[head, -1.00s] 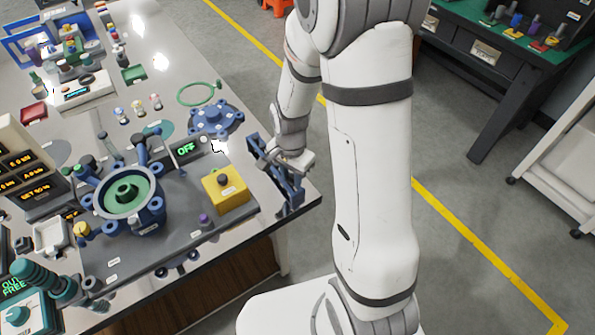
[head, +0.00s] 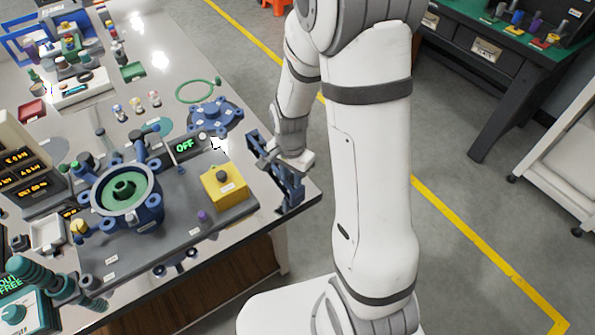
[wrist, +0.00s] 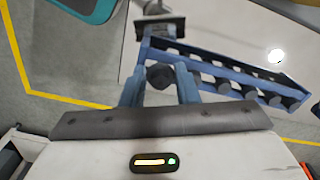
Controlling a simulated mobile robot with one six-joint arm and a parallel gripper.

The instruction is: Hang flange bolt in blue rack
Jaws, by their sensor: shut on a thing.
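My gripper (wrist: 160,82) is shut on a dark flange bolt (wrist: 160,75), whose round head shows between the two blue-grey fingers in the wrist view. The blue rack (wrist: 220,69) is a slotted bar right beside and beyond the fingers, with several dark bolts along its right part. The held bolt is at the rack's left end; whether it sits in a slot I cannot tell. In the head view my gripper (head: 268,160) is at the blue rack (head: 290,187) on the bench's right edge, and the held bolt cannot be made out.
A blue flanged housing with a green ring (head: 125,190) stands left of the rack. A blue flange cover (head: 215,116) lies behind. Open floor is right of the bench.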

